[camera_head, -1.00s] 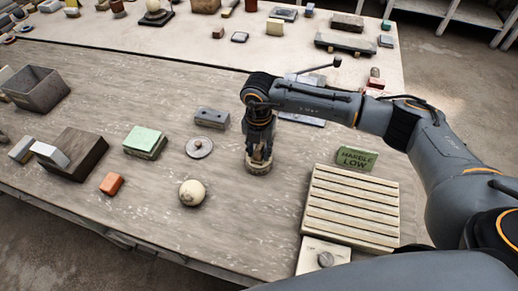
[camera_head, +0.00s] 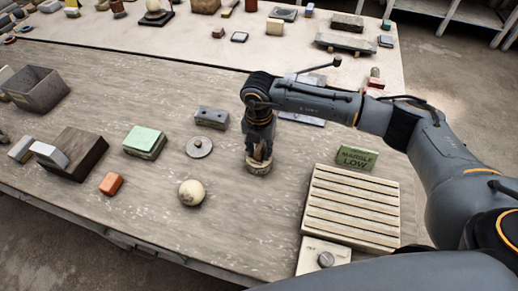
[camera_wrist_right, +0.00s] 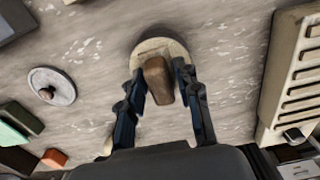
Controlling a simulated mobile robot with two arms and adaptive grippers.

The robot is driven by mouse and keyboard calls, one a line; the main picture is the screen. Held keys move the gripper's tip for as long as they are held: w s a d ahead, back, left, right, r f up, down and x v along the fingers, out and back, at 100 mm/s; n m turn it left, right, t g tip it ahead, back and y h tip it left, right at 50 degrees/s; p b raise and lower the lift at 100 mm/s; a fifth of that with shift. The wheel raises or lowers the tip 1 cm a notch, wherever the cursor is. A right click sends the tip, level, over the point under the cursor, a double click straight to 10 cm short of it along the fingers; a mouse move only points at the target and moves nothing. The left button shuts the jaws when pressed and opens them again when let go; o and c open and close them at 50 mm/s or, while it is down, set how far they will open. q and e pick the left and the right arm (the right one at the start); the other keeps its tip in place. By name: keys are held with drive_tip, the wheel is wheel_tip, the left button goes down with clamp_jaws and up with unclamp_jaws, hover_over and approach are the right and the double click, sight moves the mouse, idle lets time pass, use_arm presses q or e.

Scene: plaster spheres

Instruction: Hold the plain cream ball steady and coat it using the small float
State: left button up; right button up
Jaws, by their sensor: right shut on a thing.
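A round cream ball (camera_head: 191,193) with a small dark mark rests on the grey-brown worktop at the front middle. A round, pale-based tool with a brown wooden handle, which looks like the small float (camera_head: 258,168), stands on the worktop to the right of the ball. My right gripper (camera_head: 260,151) points down over it and is shut on its handle. In the right wrist view both fingers (camera_wrist_right: 161,85) flank the wooden handle of the float (camera_wrist_right: 157,80), and its pale disc shows beyond. My left gripper is not in view.
A slatted rack (camera_head: 350,208) and a green sign (camera_head: 357,158) stand right of the float. A grey disc with a knob (camera_head: 199,147), a green-topped block (camera_head: 145,142) and an orange block (camera_head: 111,184) lie to the left. Bare worktop separates float and ball.

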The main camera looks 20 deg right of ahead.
sight(259, 148)
drive_tip(key=shift+r+p, duration=2.15)
drive_tip(key=shift+r, duration=1.35)
